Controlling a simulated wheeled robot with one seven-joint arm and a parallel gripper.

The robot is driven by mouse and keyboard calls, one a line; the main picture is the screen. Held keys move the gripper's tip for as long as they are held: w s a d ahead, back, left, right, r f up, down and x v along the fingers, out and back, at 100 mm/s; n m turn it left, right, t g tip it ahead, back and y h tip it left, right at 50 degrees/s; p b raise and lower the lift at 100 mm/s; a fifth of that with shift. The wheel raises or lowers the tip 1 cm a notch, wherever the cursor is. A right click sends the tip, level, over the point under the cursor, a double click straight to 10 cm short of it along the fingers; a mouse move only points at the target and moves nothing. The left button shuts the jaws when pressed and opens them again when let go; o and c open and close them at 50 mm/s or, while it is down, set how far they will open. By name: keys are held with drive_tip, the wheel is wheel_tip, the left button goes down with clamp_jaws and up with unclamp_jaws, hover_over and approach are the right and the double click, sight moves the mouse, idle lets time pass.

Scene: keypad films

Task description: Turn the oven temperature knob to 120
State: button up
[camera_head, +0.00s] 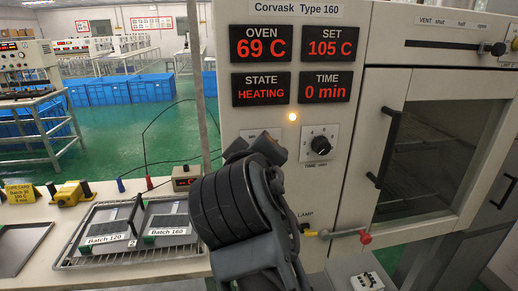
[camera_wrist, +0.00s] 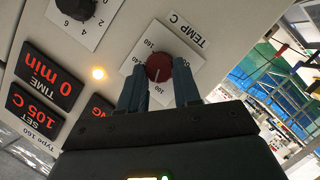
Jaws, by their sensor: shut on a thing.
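The red oven temperature knob (camera_wrist: 158,66) sits on a white dial plate marked TEMP C (camera_wrist: 189,32) in the wrist view. My gripper (camera_wrist: 160,84) has a finger on either side of the knob and is shut on it. In the head view my gripper (camera_head: 262,148) is against the panel and hides the knob. The SET display (camera_head: 333,42) reads 105 C. The OVEN display (camera_head: 261,43) reads 69 C. The STATE display (camera_head: 261,89) reads HEATING.
The black time knob (camera_head: 320,145) is just right of my gripper, below the TIME display (camera_head: 326,88) at 0 min. An amber lamp (camera_head: 292,117) is lit. The oven door handle (camera_head: 384,148) stands farther right. A tray (camera_head: 75,262) with batch plates lies at left.

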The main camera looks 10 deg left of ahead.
drive_tip(key=m+y, duration=0.1)
drive_tip(key=m, duration=0.1)
drive_tip(key=m+g+y, duration=0.1)
drive_tip(key=m, duration=0.1)
drive_tip(key=shift+w+d+m+g+y, duration=0.1)
drive_tip(key=shift+d+m+g+y, duration=0.2)
drive_tip(key=shift+d+m+y, duration=0.1)
idle(0.5)
drive_tip(key=o, duration=1.1)
drive_tip(key=shift+r, duration=0.1)
drive_tip(key=shift+c, duration=0.2)
drive_tip(key=shift+a, duration=0.1)
drive_tip(key=b+v, duration=0.1)
drive_tip(key=v, duration=0.6)
drive_tip(key=shift+s+r, duration=0.15)
drive_tip(key=shift+s, duration=0.2)
